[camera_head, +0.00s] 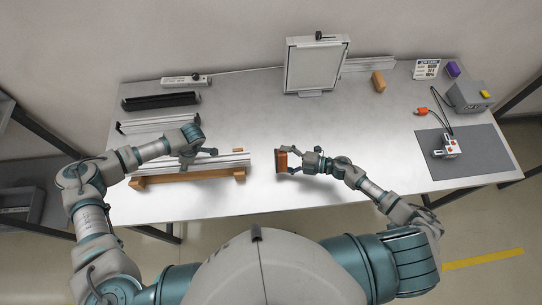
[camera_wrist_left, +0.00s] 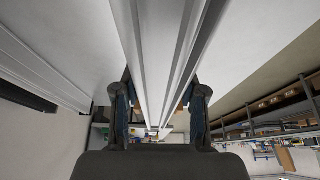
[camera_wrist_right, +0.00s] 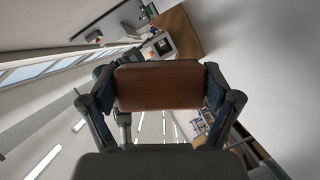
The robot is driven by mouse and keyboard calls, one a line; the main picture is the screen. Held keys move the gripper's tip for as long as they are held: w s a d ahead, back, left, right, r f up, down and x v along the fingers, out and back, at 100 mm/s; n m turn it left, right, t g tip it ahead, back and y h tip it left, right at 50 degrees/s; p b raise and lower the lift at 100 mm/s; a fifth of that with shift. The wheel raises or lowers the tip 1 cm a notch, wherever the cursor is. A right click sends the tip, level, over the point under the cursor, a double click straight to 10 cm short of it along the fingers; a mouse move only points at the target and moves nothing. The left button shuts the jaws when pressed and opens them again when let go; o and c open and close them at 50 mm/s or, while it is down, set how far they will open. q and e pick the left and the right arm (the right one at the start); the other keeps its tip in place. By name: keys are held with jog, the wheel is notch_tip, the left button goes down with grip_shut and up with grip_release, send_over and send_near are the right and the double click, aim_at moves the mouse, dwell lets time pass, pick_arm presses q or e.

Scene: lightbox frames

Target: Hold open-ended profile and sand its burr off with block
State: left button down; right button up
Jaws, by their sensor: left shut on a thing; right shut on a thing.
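The aluminium profile (camera_head: 228,160) lies on a wooden cradle (camera_head: 188,177) at the left of the table. My left gripper (camera_head: 198,153) is shut on the profile; in the left wrist view the grooved profile (camera_wrist_left: 160,60) runs between the two fingers. My right gripper (camera_head: 291,160) is shut on the reddish-brown sanding block (camera_head: 281,161). In the right wrist view the block (camera_wrist_right: 160,86) sits between both fingers. The block is to the right of the profile's right end, with a gap between them. Any burr is too small to see.
Another profile (camera_head: 158,124) and a black tray (camera_head: 160,101) lie behind at the left. A framed light panel (camera_head: 316,68) stands at the back, with an orange-brown block (camera_head: 378,81) to its right. A grey mat (camera_head: 470,155) with a small device lies at the right. The middle is clear.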

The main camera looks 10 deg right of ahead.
jog(key=shift+a, duration=0.1)
jog(key=shift+w+a, duration=0.15)
jog(key=shift+a, duration=1.55)
jog(key=shift+w+a, duration=0.1)
jog(key=shift+a, duration=1.55)
jog(key=shift+a, duration=1.05)
jog(key=shift+w+d, duration=0.15)
jog(key=shift+w, duration=1.95)
jog(key=shift+s, duration=2.1)
jog(key=shift+s+d, duration=0.2)
jog(key=shift+d, duration=2.7)
